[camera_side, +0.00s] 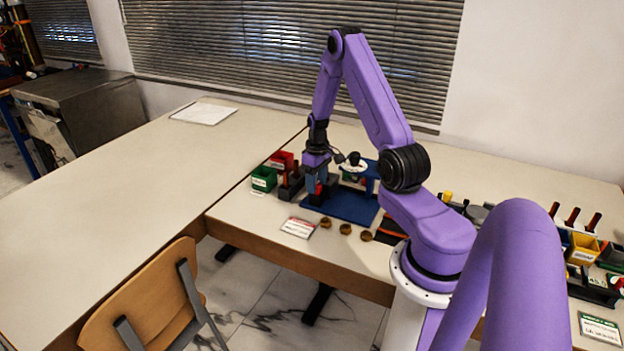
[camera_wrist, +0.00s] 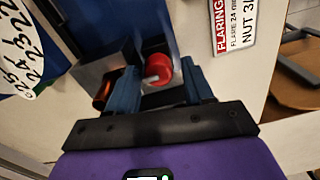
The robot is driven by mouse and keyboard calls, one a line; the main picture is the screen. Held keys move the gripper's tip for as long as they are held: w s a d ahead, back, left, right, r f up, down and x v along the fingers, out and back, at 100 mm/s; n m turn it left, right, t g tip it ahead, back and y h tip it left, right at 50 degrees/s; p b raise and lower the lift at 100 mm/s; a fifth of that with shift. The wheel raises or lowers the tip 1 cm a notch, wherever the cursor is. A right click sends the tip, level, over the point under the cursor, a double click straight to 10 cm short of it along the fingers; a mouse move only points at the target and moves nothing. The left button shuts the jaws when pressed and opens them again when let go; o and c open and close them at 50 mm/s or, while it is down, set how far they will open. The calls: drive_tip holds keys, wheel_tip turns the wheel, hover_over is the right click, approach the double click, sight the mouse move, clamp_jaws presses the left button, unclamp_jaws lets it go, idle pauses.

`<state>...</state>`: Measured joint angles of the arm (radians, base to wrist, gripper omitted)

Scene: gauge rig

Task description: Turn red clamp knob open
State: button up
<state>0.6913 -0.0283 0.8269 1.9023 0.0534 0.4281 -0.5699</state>
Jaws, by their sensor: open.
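The red clamp knob (camera_wrist: 158,68) shows in the wrist view, set at a grey metal block (camera_wrist: 105,68) on the blue base. My gripper (camera_wrist: 159,72) has its two blue fingers apart, one on either side of the knob. I cannot tell whether either finger touches it. In the side view my gripper (camera_side: 318,184) is lowered over the left part of the blue base plate (camera_side: 352,207), and a small bit of red shows between its fingers. The knob's far side and turn angle are hard to see.
A white gauge dial (camera_wrist: 18,55) stands close at the left in the wrist view. A flaring-nut card (camera_side: 298,227) and brass nuts (camera_side: 346,229) lie along the table's front. Green (camera_side: 263,179) and red bins stand left of my gripper.

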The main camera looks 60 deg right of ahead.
sight(318, 184)
drive_tip(key=shift+d, duration=0.2)
drive_tip(key=m, duration=0.4)
drive_tip(key=shift+s, duration=0.2)
drive_tip(key=m, duration=0.4)
drive_tip(key=shift+s+f+m, duration=0.1)
drive_tip(key=shift+s+m, duration=0.05)
drive_tip(key=shift+m, duration=0.25)
drive_tip(key=m, duration=0.2)
drive_tip(key=shift+m, duration=0.3)
drive_tip(key=m, duration=0.4)
drive_tip(key=shift+w+a+m, duration=0.1)
drive_tip(key=shift+w+m, duration=0.1)
drive_tip(key=shift+m, duration=0.2)
wheel_tip(318, 184, up, 17)
drive_tip(key=s+a+r+n, duration=0.1)
drive_tip(key=a+n, duration=0.5)
drive_tip(key=a, duration=0.6)
drive_tip(key=s+a+r+n, duration=0.1)
drive_tip(key=a+r+n, duration=0.1)
drive_tip(key=a+n, duration=0.5)
drive_tip(key=shift+a+r+n, duration=0.3)
drive_tip(key=shift+a+r, duration=0.05)
drive_tip(key=shift+a, duration=2.5)
